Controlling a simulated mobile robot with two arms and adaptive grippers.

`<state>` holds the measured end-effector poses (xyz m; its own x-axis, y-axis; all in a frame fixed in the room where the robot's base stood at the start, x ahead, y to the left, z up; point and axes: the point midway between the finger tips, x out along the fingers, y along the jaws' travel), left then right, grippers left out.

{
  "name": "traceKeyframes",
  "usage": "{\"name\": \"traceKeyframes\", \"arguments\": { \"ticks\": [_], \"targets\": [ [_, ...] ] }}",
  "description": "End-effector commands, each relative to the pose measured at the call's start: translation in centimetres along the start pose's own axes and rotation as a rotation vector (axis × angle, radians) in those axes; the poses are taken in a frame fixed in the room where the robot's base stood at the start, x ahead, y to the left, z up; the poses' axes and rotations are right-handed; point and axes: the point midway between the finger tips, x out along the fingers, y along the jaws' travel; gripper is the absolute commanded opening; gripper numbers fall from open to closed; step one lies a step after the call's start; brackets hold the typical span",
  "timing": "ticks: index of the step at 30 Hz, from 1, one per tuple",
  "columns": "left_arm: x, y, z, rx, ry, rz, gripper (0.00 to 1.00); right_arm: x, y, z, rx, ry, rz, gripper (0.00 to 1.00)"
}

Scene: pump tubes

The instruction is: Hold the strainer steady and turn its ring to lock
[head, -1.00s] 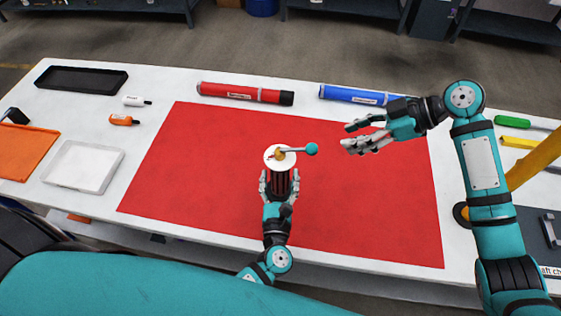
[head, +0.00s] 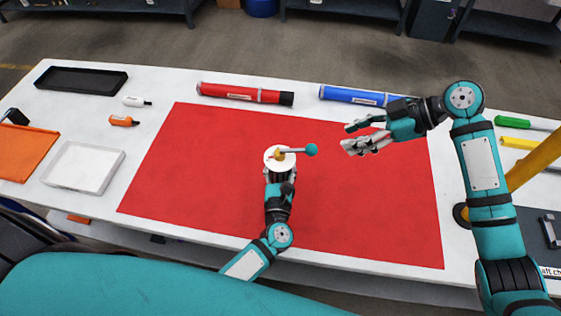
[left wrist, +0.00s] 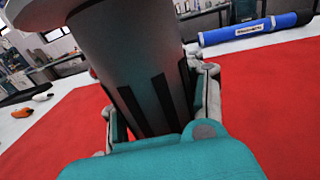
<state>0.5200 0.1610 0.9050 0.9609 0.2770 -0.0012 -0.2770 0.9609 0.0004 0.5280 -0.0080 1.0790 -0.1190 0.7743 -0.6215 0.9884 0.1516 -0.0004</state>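The strainer stands upright on the red mat (head: 200,190). Its round white top (head: 270,160) carries a yellow hub and a rod ending in a teal ball (head: 312,150), pointing right. I cannot tell which part is the ring. In the left wrist view its body (left wrist: 125,50) is a grey cylinder with dark slots. My left gripper (head: 280,178) is low at the near side of the body, with a finger on each side. Whether the fingers press on it is unclear. My right gripper (head: 348,136) is open and empty, to the right of the teal ball and apart from it.
A red tube (head: 230,92) and a blue tube (head: 350,94) lie along the far table edge. Much of the mat is clear.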

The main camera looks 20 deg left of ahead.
Motion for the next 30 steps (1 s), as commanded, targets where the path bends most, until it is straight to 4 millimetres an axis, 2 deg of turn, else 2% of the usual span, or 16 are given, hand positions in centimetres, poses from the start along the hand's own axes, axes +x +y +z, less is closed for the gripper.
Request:
{"name": "traceKeyframes", "arguments": {
  "ticks": [1,7,24,26,30],
  "targets": [
    [-0.01,0.01,-0.01,0.000,0.000,0.000,0.25,0.00,0.00,0.00,0.000,0.000,0.000,0.38],
    [-0.02,0.00,-0.02,0.000,0.000,0.000,0.00,0.00,0.00,0.00,0.000,0.000,0.000,0.38],
    [-0.03,0.01,-0.03,0.001,0.000,0.000,0.00,0.00,0.00,0.00,0.000,0.000,0.000,0.38],
    [-0.03,0.01,-0.03,0.001,0.001,0.000,0.00,0.01,0.00,-0.01,0.000,0.000,0.000,0.33],
    [-0.04,0.01,-0.03,0.001,0.001,0.000,0.00,0.41,0.03,-0.40,0.034,-0.026,-0.004,0.15]
  ]
}}
